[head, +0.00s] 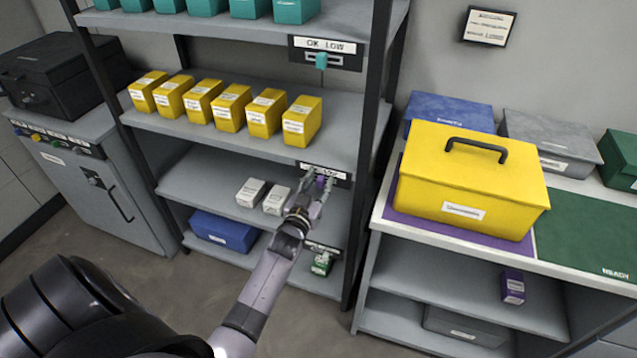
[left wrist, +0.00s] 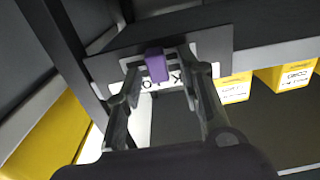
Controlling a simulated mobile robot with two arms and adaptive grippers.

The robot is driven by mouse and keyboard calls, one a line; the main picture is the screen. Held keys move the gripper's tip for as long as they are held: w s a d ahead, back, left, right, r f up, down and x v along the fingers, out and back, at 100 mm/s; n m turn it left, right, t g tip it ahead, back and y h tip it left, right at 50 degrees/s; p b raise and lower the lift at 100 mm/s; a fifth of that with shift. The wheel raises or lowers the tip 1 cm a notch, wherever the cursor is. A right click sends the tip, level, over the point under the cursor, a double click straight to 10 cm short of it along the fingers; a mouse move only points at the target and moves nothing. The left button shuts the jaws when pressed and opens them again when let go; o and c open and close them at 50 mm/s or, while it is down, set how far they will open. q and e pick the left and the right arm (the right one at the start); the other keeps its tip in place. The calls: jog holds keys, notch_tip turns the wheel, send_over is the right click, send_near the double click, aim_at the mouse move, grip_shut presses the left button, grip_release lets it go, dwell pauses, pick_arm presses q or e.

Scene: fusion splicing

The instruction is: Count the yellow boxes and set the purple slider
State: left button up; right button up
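Several small yellow boxes (head: 230,107) stand in a row on the shelf below the teal boxes. The purple slider (head: 321,180) sits on a dark label plate at the right end of that shelf's front edge. In the left wrist view the purple slider (left wrist: 156,66) shows up close on its white label strip, covering part of the lettering. My left gripper (head: 312,188) is at the plate. In the left wrist view its two fingers stand apart on either side of the slider, with small gaps seeming to show. My right gripper is out of view.
A teal slider (head: 321,60) sits on the "OK LOW" plate above. A lower plate has a green slider (head: 321,264). White boxes (head: 250,192) and a blue box (head: 224,232) lie lower. A large yellow case (head: 470,185) stands on the right bench. The rack's dark post is close by.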

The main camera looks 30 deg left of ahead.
pick_arm(q)
jog(key=shift+c, duration=0.2)
grip_shut()
dwell(0.6)
